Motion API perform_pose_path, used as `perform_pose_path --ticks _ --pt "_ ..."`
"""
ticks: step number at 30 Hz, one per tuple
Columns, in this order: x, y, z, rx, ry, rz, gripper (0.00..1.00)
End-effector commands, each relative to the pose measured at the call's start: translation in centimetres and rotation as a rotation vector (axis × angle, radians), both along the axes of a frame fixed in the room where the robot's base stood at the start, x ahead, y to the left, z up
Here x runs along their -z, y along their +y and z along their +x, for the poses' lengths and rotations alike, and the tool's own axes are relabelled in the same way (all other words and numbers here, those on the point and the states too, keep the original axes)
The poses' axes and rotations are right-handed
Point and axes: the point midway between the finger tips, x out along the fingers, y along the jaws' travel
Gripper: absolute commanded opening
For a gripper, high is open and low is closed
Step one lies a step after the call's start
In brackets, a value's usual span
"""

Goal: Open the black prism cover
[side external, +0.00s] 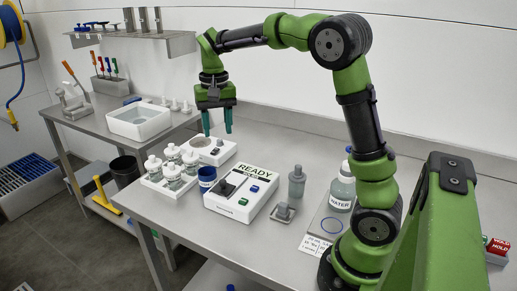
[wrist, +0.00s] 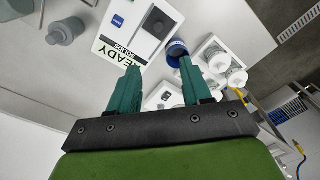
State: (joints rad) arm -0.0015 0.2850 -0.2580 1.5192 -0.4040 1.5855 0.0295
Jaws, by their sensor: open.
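The black prism cover (side external: 228,190) is a small dark piece on top of the white READY meter (side external: 241,205). It seems to lie flat on the meter's top. In the wrist view the cover (wrist: 158,22) shows as a black block on a dark grey plate, ahead of the fingers, beside the READY label. My gripper (side external: 217,128) has teal fingers pointing down, above and behind the meter, over the white unit with a round plate (side external: 208,150). The fingers (wrist: 158,68) are apart with nothing between them, and they are clear of the cover.
A blue cup (side external: 207,179) stands just left of the meter, with white-capped bottles in a tray (side external: 155,184) beyond it. A grey bottle (side external: 297,182) and a small grey stand (side external: 283,211) are to the right. A WATER bottle (side external: 342,190) stands near my base.

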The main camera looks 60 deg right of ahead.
Motion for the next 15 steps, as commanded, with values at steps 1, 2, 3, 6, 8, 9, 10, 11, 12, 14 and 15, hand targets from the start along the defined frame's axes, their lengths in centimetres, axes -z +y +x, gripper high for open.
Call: perform_pose_path --ticks 1,2,3,6,8,9,10,11,12,14,15 --pt "-0.8 0.0 0.0 0.014 -0.002 0.0 0.49" --pt "-0.8 0.1 -0.2 0.02 0.006 0.004 0.49" --pt "-0.5 0.1 -0.3 0.024 0.015 0.008 0.49" --pt "0.3 0.2 -0.5 0.026 0.02 0.012 0.49" --pt "1.2 0.3 -0.5 0.025 0.021 0.013 0.49" --pt "1.9 0.3 -0.5 0.026 0.021 0.013 0.49" --pt "2.5 0.3 -0.5 0.026 0.02 0.012 0.49" --pt "3.1 0.3 -0.5 0.025 0.022 0.013 0.49" --pt "4.0 0.3 -0.5 0.024 0.022 0.012 0.49" --pt "5.4 0.3 -0.6 0.026 0.022 0.013 0.49" --pt "6.2 0.3 -0.5 0.024 0.023 0.013 0.49"
